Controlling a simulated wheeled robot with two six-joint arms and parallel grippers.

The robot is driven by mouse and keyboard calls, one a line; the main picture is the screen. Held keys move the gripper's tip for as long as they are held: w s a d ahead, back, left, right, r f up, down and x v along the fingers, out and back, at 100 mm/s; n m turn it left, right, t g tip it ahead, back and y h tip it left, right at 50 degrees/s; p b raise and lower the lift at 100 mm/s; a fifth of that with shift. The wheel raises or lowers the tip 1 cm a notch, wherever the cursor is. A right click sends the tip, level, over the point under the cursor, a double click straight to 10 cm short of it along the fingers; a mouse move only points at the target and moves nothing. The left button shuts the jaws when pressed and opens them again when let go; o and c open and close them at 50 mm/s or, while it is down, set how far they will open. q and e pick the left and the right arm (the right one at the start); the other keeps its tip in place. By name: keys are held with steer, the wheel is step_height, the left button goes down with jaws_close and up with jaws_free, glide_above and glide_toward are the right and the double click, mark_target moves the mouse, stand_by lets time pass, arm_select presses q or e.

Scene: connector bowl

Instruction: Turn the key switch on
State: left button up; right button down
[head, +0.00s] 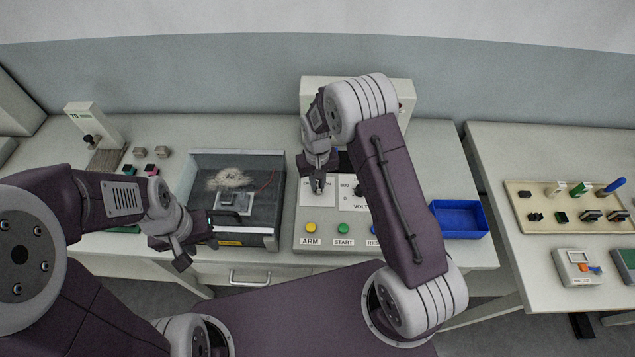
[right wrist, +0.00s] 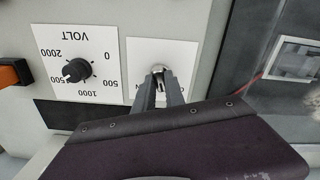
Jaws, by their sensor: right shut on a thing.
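The key switch (right wrist: 158,69) is a small round metal part on a white label plate of the control panel, seen in the right wrist view. My right gripper (right wrist: 161,84) is shut on the key there, and its fingers hide most of the key. In the head view my right gripper (head: 318,182) reaches down to the left label of the panel (head: 304,218), where the key is too hidden to make out. My left gripper (head: 180,260) hangs empty in front of the left edge of the dark open box; its jaw opening is unclear.
A black VOLT knob (right wrist: 77,70) and an orange rocker switch (right wrist: 13,73) sit beside the key. Yellow ARM (head: 311,228) and green START (head: 344,228) buttons line the panel's front. A dark box (head: 272,212) stands left, a blue tray (head: 459,219) right.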

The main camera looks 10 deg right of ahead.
mark_target(318, 185)
steer(key=m, duration=1.2)
steer(key=shift+w, duration=0.1)
steer(key=shift+r+m, duration=0.1)
steer(key=shift+m, duration=0.2)
stand_by(0.3)
steer(key=c, duration=1.4)
jaws_free()
step_height(318, 185, up, 9)
steer(key=b, duration=0.1)
steer(key=shift+b, duration=0.4)
